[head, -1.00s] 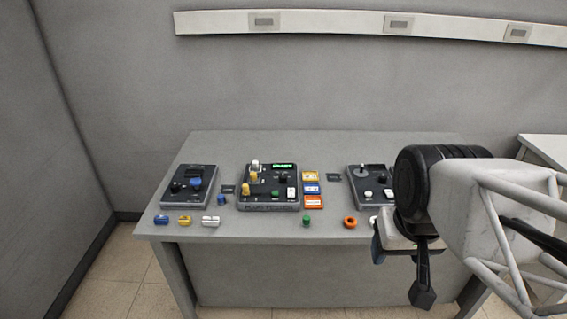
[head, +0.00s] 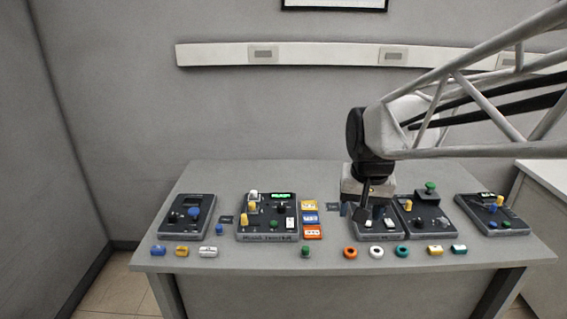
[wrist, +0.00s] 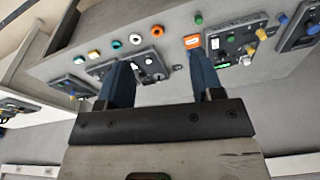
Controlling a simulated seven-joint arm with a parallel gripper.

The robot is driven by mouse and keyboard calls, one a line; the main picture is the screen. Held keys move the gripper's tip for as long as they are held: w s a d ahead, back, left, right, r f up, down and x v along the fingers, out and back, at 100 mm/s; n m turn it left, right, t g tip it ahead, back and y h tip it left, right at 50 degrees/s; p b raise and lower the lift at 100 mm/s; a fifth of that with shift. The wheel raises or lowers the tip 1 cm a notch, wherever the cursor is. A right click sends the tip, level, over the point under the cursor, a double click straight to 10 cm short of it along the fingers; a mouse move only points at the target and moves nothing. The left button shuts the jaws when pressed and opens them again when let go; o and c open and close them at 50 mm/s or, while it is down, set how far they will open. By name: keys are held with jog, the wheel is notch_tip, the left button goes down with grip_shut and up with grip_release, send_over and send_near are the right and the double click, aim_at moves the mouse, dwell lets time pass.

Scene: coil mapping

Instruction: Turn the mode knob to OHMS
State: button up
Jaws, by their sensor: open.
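A dark tester panel (head: 267,233) with a lit green display (head: 280,196) lies left of the table's middle. It carries a black knob (head: 281,208), a yellow knob (head: 246,215) and a green part (head: 274,224). The lettering is too small to read, so I cannot tell which knob is the mode knob. My gripper (head: 354,212) is open, pointing down over the panel right of the tester. In the wrist view my gripper (wrist: 161,75) has two blue fingers spread with nothing held between them. The tester panel (wrist: 236,38) shows there at the upper right.
Coloured blocks, including an orange one (head: 312,232), stand right of the tester. Other panels lie left (head: 189,216) and right (head: 424,218) of it. Several rings and small blocks, such as an orange ring (head: 350,253), line the front edge. Bare table (head: 215,172) lies behind the panels.

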jog(key=w+a+f+m, duration=0.1)
jog(key=w+a+f, duration=0.15)
jog(key=w, duration=0.95)
jog(key=m+g, duration=0.2)
jog(key=m, duration=0.1)
send_over(282, 205)
jog(key=f, duration=1.8)
jog(key=shift+s+d+f, duration=0.2)
jog(key=shift+s+f, duration=0.05)
jog(key=shift+f, duration=0.05)
jog(key=shift+w+a+f, duration=0.2)
jog(key=shift+w+f, duration=0.05)
jog(key=shift+f, duration=0.1)
jog(key=shift+f, duration=3.9)
